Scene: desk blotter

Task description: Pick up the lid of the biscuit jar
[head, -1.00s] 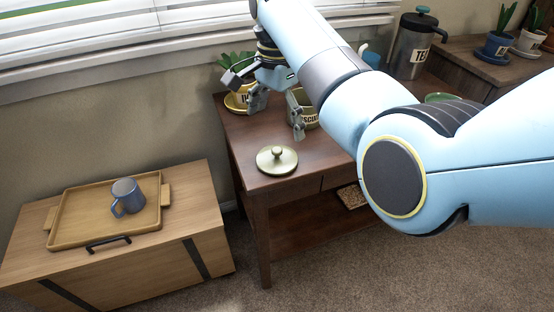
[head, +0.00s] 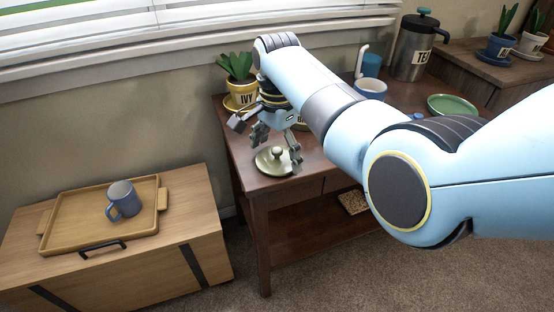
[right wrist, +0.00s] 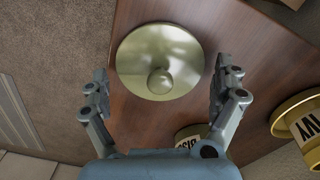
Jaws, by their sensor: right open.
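The lid (head: 268,163) is a round, olive-green disc with a knob, lying on the dark wooden side table. My right gripper (head: 278,151) is open and empty, just above and behind the lid, and partly overlaps it in the head view. In the right wrist view the lid (right wrist: 146,58) lies ahead of the fingertips, its knob centred roughly between the two open fingers (right wrist: 163,80). The biscuit jar (head: 300,126) is mostly hidden behind my right arm; its labelled edge shows in the right wrist view (right wrist: 188,135). My left gripper is not in view.
A yellow pot labelled IVY (head: 241,96) stands at the table's back left. A wooden tray (head: 75,232) with a blue mug (head: 123,199) sits on the left chest.

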